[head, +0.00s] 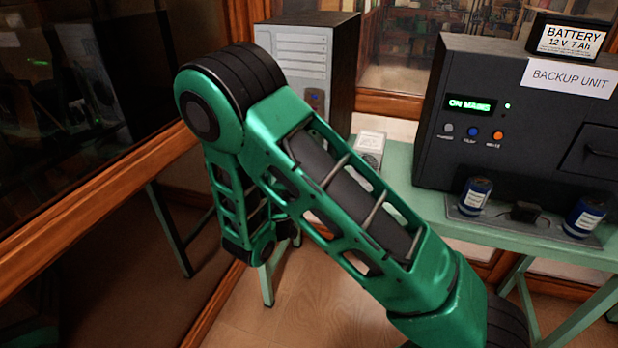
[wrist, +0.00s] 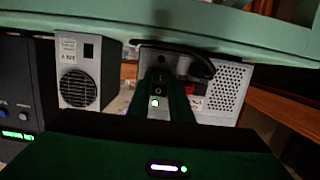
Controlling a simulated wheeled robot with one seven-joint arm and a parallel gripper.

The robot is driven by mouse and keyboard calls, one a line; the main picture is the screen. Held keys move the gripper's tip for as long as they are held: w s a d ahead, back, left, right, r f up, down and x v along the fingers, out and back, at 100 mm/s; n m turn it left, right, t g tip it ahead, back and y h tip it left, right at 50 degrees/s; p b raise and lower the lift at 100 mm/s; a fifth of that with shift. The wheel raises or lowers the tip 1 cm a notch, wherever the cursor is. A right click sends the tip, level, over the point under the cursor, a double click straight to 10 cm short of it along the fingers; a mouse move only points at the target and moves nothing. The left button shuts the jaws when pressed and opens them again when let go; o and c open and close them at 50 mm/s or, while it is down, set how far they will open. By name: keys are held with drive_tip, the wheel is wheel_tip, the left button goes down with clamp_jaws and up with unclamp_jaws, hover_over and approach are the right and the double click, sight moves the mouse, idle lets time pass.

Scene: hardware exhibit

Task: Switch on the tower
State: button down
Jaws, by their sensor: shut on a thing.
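The tower (head: 308,65) is a grey upright case with pale drive bays, at the far left of the table in the head view. A small dark panel with a blue spot (head: 315,98) is on its front. In the wrist view, which is upside down, a pale perforated case (wrist: 228,88), apparently the tower, is ahead. My gripper (wrist: 160,92) is in front of this case, its fingers close together on a small dark part. A round green-lit spot (wrist: 155,103) shows between the fingers. What exactly they hold is unclear. My arm hides the gripper in the head view.
The backup unit (head: 440,130) reads ON MAINS, with a battery (head: 570,40) on top. A small fan box (head: 369,150) stands between it and the tower, also in the wrist view (wrist: 88,72). A black cable (wrist: 190,52) runs by the perforated case. Cylinders (head: 474,195) stand in front of the unit.

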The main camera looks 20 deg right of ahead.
drive_tip(key=shift+f+t, duration=0.25)
drive_tip(key=shift+t, duration=0.35)
drive_tip(key=shift+a+h, duration=0.1)
drive_tip(key=shift+h, duration=0.2)
drive_tip(key=c, duration=1.9)
unclamp_jaws()
drive_tip(key=shift+o, duration=0.2)
drive_tip(key=v, duration=1)
drive_tip(key=shift+s+a, duration=0.2)
drive_tip(key=shift+s, duration=0.05)
drive_tip(key=shift+f, duration=0.1)
